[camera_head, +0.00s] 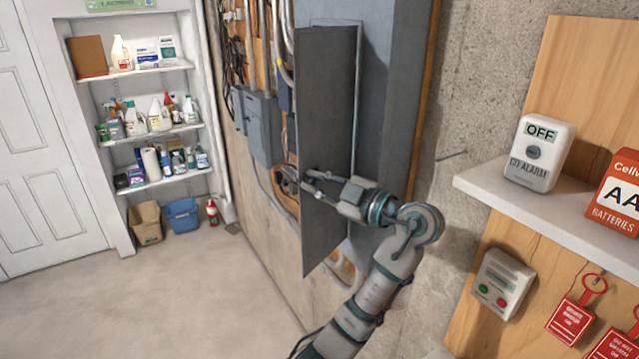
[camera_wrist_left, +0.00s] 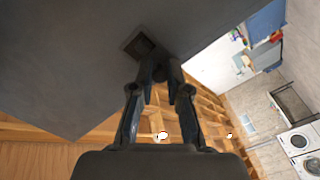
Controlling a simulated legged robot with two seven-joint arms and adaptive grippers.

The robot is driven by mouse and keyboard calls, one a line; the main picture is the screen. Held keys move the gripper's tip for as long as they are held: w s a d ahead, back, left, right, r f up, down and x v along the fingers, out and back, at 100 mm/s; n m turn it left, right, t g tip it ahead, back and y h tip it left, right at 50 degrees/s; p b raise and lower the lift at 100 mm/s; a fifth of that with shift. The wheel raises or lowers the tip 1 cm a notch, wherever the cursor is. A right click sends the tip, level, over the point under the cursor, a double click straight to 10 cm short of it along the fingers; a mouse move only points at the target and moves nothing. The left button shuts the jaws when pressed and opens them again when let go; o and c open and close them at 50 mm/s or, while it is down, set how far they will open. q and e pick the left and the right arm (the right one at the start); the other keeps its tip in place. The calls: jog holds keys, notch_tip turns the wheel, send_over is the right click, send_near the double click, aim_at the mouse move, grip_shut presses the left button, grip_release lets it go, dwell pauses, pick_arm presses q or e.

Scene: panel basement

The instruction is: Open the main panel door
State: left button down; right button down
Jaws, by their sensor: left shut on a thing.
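The main panel door (camera_head: 325,110) is a tall dark grey sheet that stands out at an angle from the grey panel box (camera_head: 392,80), so it is partly open. Its flat face also fills the upper left of the left wrist view (camera_wrist_left: 75,65). A small dark square latch or handle (camera_wrist_left: 138,43) sits near the door's edge. My left gripper (camera_head: 306,181) is at the door's lower middle, with its fingers shut at the latch area. In the left wrist view its fingertips (camera_wrist_left: 160,78) meet just below the square latch. The exact contact is dark and partly hidden. My right gripper is not in view.
A white shelf (camera_head: 565,210) with an alarm box (camera_head: 540,153) and a battery box (camera_head: 617,195) juts from the right wall. A smaller grey electrical box (camera_head: 258,125) and cables are left of the door. The floor (camera_head: 150,305) at lower left is clear.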

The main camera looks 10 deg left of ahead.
aim_at(306, 132)
pick_arm(q)
jog(key=shift+f, duration=0.15)
jog(key=c, duration=1.4)
grip_release()
jog(key=shift+o, duration=1.2)
jog(key=shift+w, duration=0.25)
jog(key=shift+r, duration=0.35)
notch_tip(306, 132, up, 9)
jog(key=shift+r, duration=0.1)
jog(key=shift+w, duration=0.1)
